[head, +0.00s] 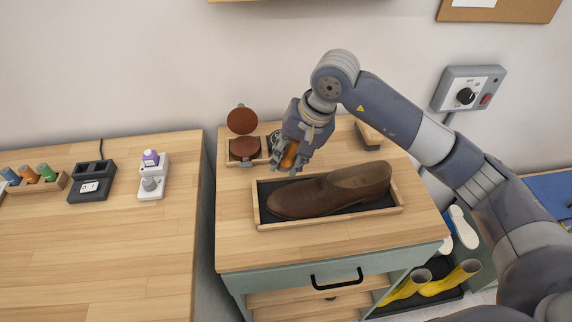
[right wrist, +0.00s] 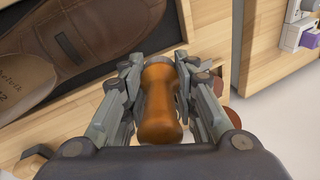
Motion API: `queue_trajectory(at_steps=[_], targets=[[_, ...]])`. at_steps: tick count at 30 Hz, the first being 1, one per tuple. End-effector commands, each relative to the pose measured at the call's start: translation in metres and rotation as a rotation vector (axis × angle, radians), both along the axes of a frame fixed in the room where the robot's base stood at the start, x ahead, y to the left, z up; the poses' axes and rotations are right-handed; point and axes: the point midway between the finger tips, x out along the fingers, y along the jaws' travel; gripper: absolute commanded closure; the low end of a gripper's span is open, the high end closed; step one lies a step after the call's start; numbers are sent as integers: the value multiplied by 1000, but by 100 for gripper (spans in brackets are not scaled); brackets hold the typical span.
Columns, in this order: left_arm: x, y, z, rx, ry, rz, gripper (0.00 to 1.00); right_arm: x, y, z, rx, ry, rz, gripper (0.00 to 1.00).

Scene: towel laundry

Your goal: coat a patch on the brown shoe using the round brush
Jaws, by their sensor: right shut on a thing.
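The brown shoe (head: 325,193) lies in a shallow wooden tray (head: 330,217) with a dark lining, toe to the left. It also shows at the upper left of the right wrist view (right wrist: 95,38). My right gripper (head: 288,162) is shut on the orange-brown wooden handle of the round brush (right wrist: 161,100). It holds the brush above the cabinet top, behind the shoe's toe end and apart from the shoe. The bristles are hidden. An open polish tin (head: 245,148) with reddish-brown contents stands left of the gripper, its lid (head: 242,121) raised. My left gripper is not in view.
A block-shaped brush (head: 369,134) lies at the cabinet's back right. The left table (head: 110,250) bears thread spools, a black device and a white device (head: 152,178). A switch box (head: 468,88) hangs on the wall. The cabinet's front strip is clear.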

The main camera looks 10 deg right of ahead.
Motion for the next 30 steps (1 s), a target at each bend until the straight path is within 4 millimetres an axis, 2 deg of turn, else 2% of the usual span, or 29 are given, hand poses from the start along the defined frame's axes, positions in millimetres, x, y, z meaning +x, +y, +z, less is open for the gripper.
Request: queue_trajectory(at_steps=[10,18,30], targets=[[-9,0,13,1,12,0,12,-3,-3,31,-3,5,-9,97],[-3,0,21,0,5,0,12,-6,-4,53,-1,4,-14,97],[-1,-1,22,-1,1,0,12,-6,-4,55,-2,6,-15,97]])
